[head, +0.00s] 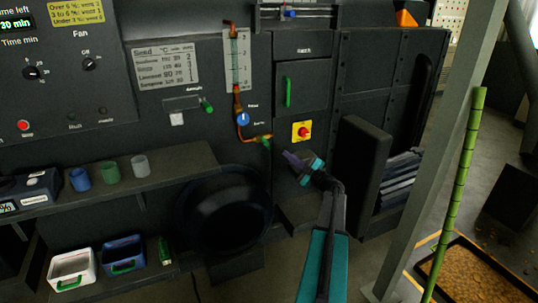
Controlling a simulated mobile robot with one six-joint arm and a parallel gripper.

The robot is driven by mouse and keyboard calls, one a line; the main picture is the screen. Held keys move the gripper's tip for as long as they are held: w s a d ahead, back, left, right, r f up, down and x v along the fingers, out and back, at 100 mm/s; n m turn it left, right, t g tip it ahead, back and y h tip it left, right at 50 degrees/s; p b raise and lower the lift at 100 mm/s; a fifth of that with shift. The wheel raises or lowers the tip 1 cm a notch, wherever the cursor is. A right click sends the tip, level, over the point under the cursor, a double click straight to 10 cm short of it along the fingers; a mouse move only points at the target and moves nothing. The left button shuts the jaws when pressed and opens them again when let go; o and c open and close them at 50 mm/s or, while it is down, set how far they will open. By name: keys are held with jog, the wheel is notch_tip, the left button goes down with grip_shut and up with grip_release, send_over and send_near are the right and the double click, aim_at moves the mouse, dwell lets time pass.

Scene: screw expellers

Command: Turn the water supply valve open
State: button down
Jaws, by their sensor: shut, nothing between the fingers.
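A copper pipe (237,103) runs down the dark machine panel from a sight tube (234,60) with a scale. A round blue knob (243,119) with a white pointer sits on the panel beside the pipe's lower part. The pipe bends right to a small green-ended fitting (265,141). The labels by the knob are too small to read, so I cannot tell for sure which of these is the water supply valve. My gripper (287,155) is shut and empty, just right of and below the green fitting. It appears apart from it.
A red knob on a yellow plate (302,131) is just above my gripper. A green-handled hatch (301,86) is higher up. A black round bin (225,210) stands below left. A shelf (185,163) holds several cups. A grey post (440,140) stands at right.

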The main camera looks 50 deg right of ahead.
aim_at(265, 142)
jog(key=a+f+n+g+h+b, duration=0.2)
jog(key=a+n+g+h+b, duration=0.1)
jog(key=a+n, duration=0.7)
jog(key=h+b, duration=0.1)
jog(key=h, duration=0.1)
jog(key=shift+w+a+f+n+h, duration=0.2)
jog(key=shift+w+f+n+h, duration=0.1)
jog(key=shift+f+n+h, duration=0.1)
dwell(0.3)
jog(key=w+d+r+b, duration=0.1)
jog(key=w+d+r, duration=0.1)
jog(key=w+d, duration=0.5)
jog(key=shift+w, duration=0.95)
dwell(0.4)
